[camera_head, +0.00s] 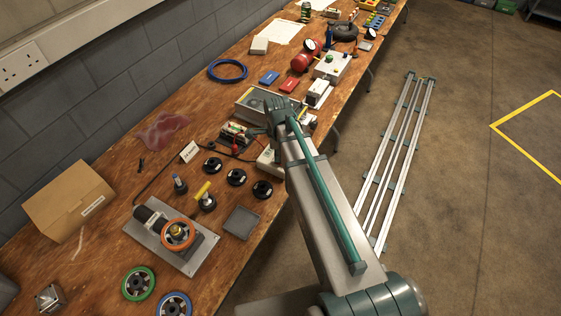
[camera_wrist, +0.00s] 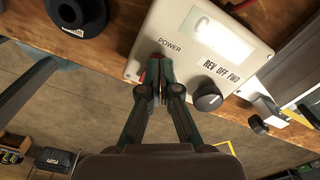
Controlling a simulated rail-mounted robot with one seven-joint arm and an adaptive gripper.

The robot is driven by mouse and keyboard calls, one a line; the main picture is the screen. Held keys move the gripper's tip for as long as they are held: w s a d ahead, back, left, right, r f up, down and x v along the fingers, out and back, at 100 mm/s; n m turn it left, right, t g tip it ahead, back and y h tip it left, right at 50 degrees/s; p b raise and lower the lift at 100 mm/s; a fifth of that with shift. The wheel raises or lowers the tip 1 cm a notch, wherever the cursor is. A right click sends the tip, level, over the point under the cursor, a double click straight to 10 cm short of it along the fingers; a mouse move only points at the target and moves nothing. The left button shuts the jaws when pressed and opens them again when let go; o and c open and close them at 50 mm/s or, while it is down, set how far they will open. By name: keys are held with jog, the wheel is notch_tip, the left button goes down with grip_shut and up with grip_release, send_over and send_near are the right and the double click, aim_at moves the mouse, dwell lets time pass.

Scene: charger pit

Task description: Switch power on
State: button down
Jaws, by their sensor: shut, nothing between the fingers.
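A white control box (camera_wrist: 190,35) fills the upper middle of the wrist view. It carries the printed labels POWER and REV OFF FWD, a pale display window at its top, and a black rotary knob (camera_wrist: 207,96) on the right. My gripper (camera_wrist: 163,72) is shut and empty, its fingertips over the box face just below the POWER label. The fingers hide the spot under that label, so the power switch is not clearly seen; a small bit of red shows beside the left finger. I cannot tell whether the fingertips touch the box. In the head view, my arm covers part of a pale box (camera_head: 268,162).
A black round part (camera_wrist: 75,15) lies left of the control box, and a grey-framed unit (camera_wrist: 292,70) stands close on its right. The wooden bench (camera_head: 120,180) also holds several black round bases, a grey tray (camera_head: 241,222) and a cardboard box (camera_head: 68,200).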

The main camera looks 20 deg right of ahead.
jog(key=shift+r+p, duration=2.1)
jog(key=shift+r, duration=1.2)
